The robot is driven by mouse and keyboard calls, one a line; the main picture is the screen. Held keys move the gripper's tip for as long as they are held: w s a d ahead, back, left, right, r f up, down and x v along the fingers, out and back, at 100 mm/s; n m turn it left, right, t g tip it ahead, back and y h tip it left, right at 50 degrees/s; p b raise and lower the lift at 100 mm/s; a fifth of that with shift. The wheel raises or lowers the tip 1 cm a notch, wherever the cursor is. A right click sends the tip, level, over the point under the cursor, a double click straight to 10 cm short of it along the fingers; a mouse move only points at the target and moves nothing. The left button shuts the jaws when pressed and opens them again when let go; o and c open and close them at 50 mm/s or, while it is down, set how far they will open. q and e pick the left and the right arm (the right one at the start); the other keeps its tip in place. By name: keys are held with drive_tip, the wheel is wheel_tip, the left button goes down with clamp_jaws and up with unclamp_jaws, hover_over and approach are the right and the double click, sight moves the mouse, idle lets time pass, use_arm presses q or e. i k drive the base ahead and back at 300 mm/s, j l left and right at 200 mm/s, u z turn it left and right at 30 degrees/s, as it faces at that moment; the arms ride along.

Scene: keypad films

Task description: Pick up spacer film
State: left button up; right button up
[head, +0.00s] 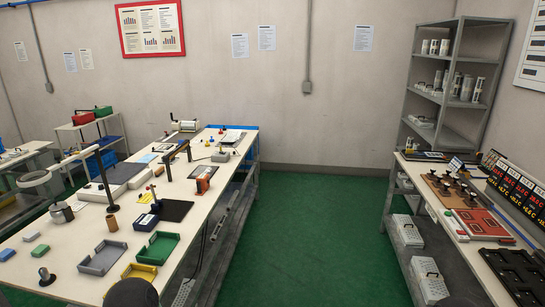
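I cannot single out the spacer film at this distance. On the right bench (473,250), a flat red piece (484,223) lies beside a brown board (447,190) that carries several dark upright fixtures. Flat dark sheets or panels (424,156) lie at the far end of that bench. A black flat piece (176,211) lies on the left bench (200,228). Neither gripper shows.
Grey (102,258), green (158,248) and yellow (140,272) trays sit at the left bench's near end. A green floor aisle (300,240) runs clear between the benches. A grey shelf rack (440,90) stands at the back right. A display panel (512,185) edges the right bench.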

sight(202, 169)
drive_tip(key=i+u, duration=0.3)
drive_tip(key=i, duration=0.15)
drive_tip(key=i+l+u, duration=0.3)
drive_tip(key=i, duration=0.2)
drive_tip(key=i+l+u, duration=0.15)
drive_tip(key=i+u, duration=0.15)
drive_tip(key=i, duration=0.15)
drive_tip(key=i+u, duration=0.1)
drive_tip(key=u, duration=0.9)
drive_tip(key=i+l+u, duration=0.15)
drive_tip(key=l+u, duration=0.3)
drive_tip(key=l, duration=0.3)
drive_tip(key=l+u, duration=0.45)
drive_tip(key=l, duration=0.35)
drive_tip(key=l+u, duration=0.45)
drive_tip(key=l, duration=0.35)
